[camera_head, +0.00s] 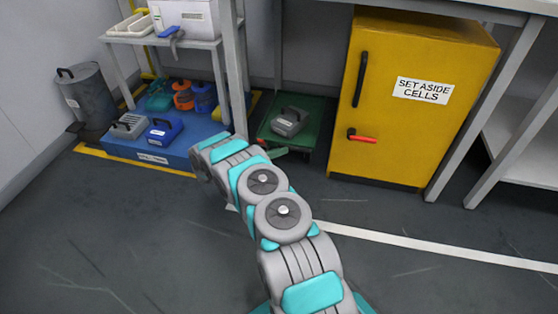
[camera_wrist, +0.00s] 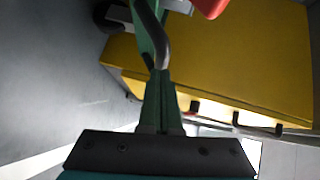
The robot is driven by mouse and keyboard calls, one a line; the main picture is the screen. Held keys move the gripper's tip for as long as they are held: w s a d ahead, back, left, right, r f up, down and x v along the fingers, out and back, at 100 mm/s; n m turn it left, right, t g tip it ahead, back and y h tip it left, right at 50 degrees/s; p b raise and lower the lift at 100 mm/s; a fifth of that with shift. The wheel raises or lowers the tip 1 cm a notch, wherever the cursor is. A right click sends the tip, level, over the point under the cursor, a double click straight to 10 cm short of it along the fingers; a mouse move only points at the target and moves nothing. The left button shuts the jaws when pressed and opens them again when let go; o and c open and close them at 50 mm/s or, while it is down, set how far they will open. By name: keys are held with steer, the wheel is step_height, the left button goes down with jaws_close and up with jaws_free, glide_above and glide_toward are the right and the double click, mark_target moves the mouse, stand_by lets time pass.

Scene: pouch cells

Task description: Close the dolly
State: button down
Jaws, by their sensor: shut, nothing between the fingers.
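A low green platform (camera_head: 313,112), which may be the dolly, lies on the floor under the bench, left of the yellow cabinet. A grey case with a handle (camera_head: 288,121) sits on it. No label names the dolly. My gripper (camera_head: 277,152) shows as a small green tip at the platform's front edge, mostly hidden behind my wrist; I cannot tell whether it touches. In the wrist view my green fingers (camera_wrist: 153,40) are together, with a dark curved bar beside them that I cannot identify. No thing is held.
A blue platform (camera_head: 180,145) with several cases stands at left, beside a grey bin (camera_head: 88,95). Bench legs (camera_head: 236,70) stand close to my arm. The front floor is clear.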

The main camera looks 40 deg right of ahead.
steer(key=shift+w+d+r, duration=0.1)
steer(key=shift+w+d, duration=0.8)
steer(key=s+a+r+p, duration=0.2)
steer(key=a, duration=1.1)
